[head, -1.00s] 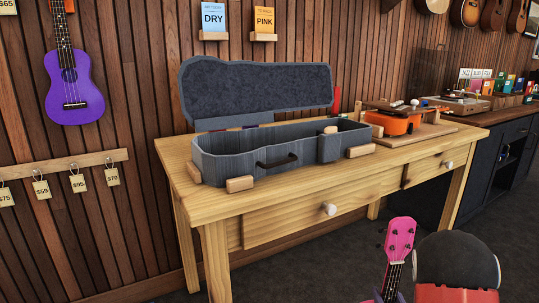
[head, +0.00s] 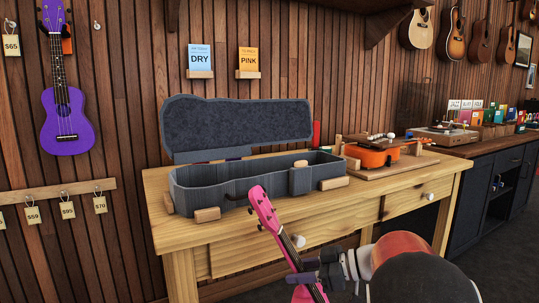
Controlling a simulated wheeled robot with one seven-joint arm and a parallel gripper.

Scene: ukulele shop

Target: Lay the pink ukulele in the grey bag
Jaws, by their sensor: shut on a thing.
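The pink ukulele (head: 264,209) is held in front of the table, tilted with its headstock up and to the left. Its lower part runs down to the bottom edge, and most of its body is out of view. My gripper (head: 308,276) is shut on its neck. The grey bag (head: 215,195) is an open, ukulele-shaped case on the wooden table, its lid (head: 240,127) raised at the back. The headstock overlaps the front side of the bag in the picture. The part of the bag's inside that shows looks empty.
Wooden blocks (head: 207,215) stand around the bag on the wooden table (head: 155,185). An orange ukulele (head: 371,157) lies on a board to the right. A purple ukulele (head: 68,120) hangs on the wall at left. A dark cabinet (head: 487,190) stands at right.

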